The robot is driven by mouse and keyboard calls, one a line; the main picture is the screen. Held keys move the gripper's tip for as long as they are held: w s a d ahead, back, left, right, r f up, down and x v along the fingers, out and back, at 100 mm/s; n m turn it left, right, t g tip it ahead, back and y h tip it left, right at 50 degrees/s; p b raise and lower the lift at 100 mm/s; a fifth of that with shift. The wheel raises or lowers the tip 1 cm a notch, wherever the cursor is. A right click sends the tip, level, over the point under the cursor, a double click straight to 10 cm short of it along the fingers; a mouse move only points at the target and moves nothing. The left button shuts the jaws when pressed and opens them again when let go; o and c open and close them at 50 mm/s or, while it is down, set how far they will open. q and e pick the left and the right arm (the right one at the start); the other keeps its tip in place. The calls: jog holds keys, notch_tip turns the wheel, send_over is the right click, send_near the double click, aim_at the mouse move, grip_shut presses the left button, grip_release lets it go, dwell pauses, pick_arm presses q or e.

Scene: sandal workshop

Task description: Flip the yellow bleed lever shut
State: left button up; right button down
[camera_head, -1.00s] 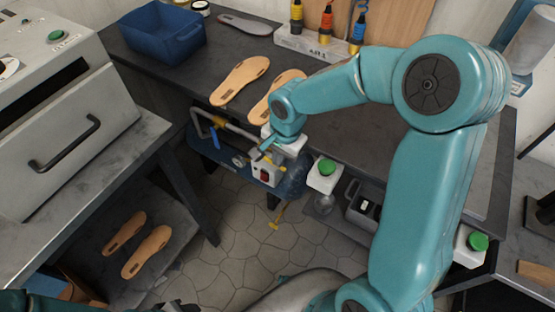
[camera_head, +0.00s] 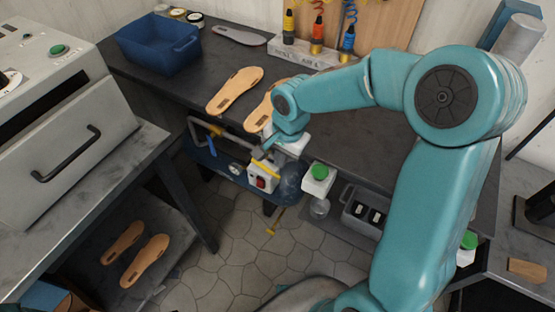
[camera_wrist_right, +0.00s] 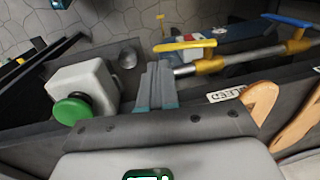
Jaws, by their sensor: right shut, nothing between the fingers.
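The yellow bleed lever (camera_head: 265,169) shows as a short bar above the red switch on the compressor under the bench. In the right wrist view the yellow lever (camera_wrist_right: 185,45) lies across the picture just beyond my fingertips. My right gripper (camera_head: 262,152) reaches down over the bench's front edge beside the lever. In the wrist view the right gripper's fingers (camera_wrist_right: 159,68) are shut and empty. A small gap appears between fingertips and lever, but contact is hard to judge. A label (camera_wrist_right: 226,93) sits on the bench edge. My left gripper is out of view.
A blue-handled valve (camera_head: 211,146) and a pipe (camera_head: 194,130) are left of the lever. A white box with a green button (camera_head: 319,173) is close on the right. Tan insoles (camera_head: 235,90) lie on the bench above. A blue bin (camera_head: 157,45) stands at the back left.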

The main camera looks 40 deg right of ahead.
notch_tip(320, 180, up, 9)
jog(key=s+d, duration=0.1)
jog(key=s, duration=0.1)
jog(key=shift+f, duration=0.2)
jog(key=shift+s, duration=0.1)
